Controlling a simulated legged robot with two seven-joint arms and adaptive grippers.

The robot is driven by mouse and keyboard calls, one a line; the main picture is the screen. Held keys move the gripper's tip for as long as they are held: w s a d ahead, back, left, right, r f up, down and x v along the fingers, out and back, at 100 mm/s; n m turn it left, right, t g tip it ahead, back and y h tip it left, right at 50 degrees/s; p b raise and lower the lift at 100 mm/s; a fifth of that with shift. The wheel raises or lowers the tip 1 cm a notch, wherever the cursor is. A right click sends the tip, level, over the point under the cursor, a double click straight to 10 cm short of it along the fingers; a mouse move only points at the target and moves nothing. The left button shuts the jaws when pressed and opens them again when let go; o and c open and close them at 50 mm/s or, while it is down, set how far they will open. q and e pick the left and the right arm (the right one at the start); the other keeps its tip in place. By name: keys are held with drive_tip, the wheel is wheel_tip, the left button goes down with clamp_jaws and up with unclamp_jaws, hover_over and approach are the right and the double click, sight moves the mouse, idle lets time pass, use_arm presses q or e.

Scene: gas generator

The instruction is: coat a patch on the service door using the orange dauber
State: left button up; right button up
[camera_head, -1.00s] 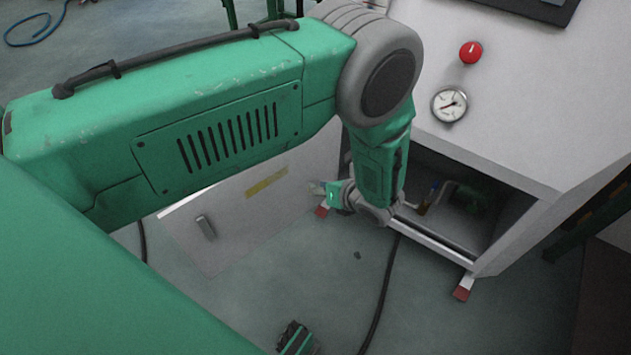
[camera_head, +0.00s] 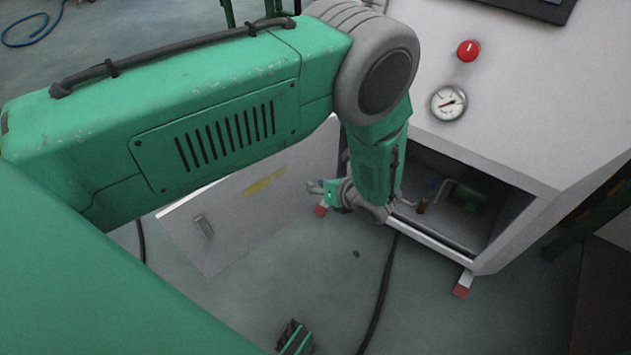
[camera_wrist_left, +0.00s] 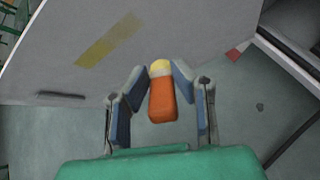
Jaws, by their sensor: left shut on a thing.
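The service door (camera_head: 229,228) is a light grey panel standing open, with a handle and a yellowish patch (camera_head: 265,182) on its face. The door also shows in the left wrist view (camera_wrist_left: 70,75), with its yellowish patch (camera_wrist_left: 108,39) at the upper left. My left gripper (camera_head: 316,187) is in front of the door, right of the patch. In the left wrist view its fingers (camera_wrist_left: 161,80) are shut on the orange dauber (camera_wrist_left: 162,101), whose pale yellow tip points toward the door. I cannot tell whether the tip touches it.
The grey generator cabinet (camera_head: 520,110) stands at the right, with a red knob (camera_head: 468,50) and a round gauge (camera_head: 448,103). Its lower bay is open, with pipework and a green part inside. A black cable (camera_head: 381,290) lies on the floor.

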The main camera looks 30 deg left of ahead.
use_arm(q)
drive_tip(key=w+a, duration=0.2)
drive_tip(key=a, duration=0.4)
drive_tip(key=shift+a, duration=0.3)
drive_tip(key=shift+w+a+b, duration=0.3)
drive_tip(key=shift+a, duration=0.35)
idle(0.5)
drive_tip(key=shift+s+a+r+p, duration=0.1)
drive_tip(key=shift+s+a+p, duration=0.1)
drive_tip(key=shift+s+p, duration=0.35)
drive_tip(key=shift+s+a+r+p, duration=0.15)
drive_tip(key=shift+s+p, duration=0.15)
drive_tip(key=shift+s, duration=0.45)
drive_tip(key=shift+s+a+f+p, duration=0.15)
drive_tip(key=shift+s+p, duration=0.15)
drive_tip(key=shift+s, duration=0.25)
drive_tip(key=shift+s+a+p, duration=0.25)
drive_tip(key=shift+s+p, duration=0.2)
drive_tip(key=shift+s, duration=0.15)
drive_tip(key=shift+s+a+p, duration=0.2)
drive_tip(key=shift+s+p, duration=0.25)
drive_tip(key=shift+s, duration=0.1)
drive_tip(key=shift+s+a+p, duration=0.3)
drive_tip(key=shift+s+p, duration=0.15)
drive_tip(key=shift+s, duration=0.1)
